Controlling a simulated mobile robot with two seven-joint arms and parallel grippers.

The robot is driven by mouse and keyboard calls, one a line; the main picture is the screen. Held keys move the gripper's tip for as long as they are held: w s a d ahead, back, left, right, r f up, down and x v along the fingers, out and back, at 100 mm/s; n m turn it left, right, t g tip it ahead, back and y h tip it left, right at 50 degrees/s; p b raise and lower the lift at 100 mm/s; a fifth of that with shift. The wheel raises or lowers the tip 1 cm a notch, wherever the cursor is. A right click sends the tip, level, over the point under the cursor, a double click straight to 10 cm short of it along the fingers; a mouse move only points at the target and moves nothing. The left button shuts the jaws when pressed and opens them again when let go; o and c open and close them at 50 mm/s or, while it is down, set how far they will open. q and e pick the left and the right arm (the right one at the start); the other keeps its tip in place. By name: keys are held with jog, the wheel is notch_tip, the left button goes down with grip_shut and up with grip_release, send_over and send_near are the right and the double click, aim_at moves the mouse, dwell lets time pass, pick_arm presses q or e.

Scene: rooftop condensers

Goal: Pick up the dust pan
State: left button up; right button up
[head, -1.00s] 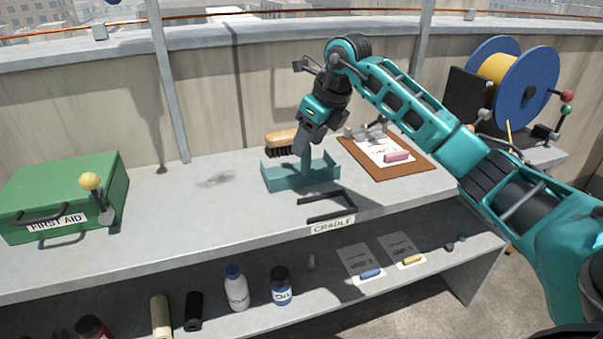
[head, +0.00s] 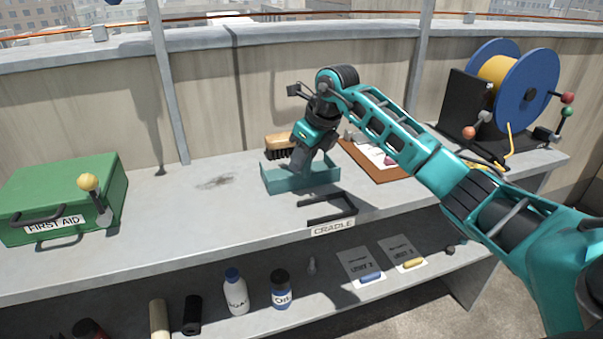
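The teal dust pan (head: 315,180) sits on the bench top, left of the clipboard and behind the cradle. It looks like a shallow open tray. Its upright handle is mostly hidden by my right gripper in this frame. My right gripper (head: 302,163) points down at the handle from above, its fingertips low over the pan. Whether the fingers are closed on the handle cannot be told. My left gripper is not in view.
A wooden-backed brush (head: 279,142) is just behind the pan. A black cradle bracket (head: 328,207) stands in front. The clipboard (head: 388,174) and a cable reel (head: 527,85) are right; the green first aid box (head: 70,190) is left.

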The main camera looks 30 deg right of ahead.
grip_shut()
dwell(0.3)
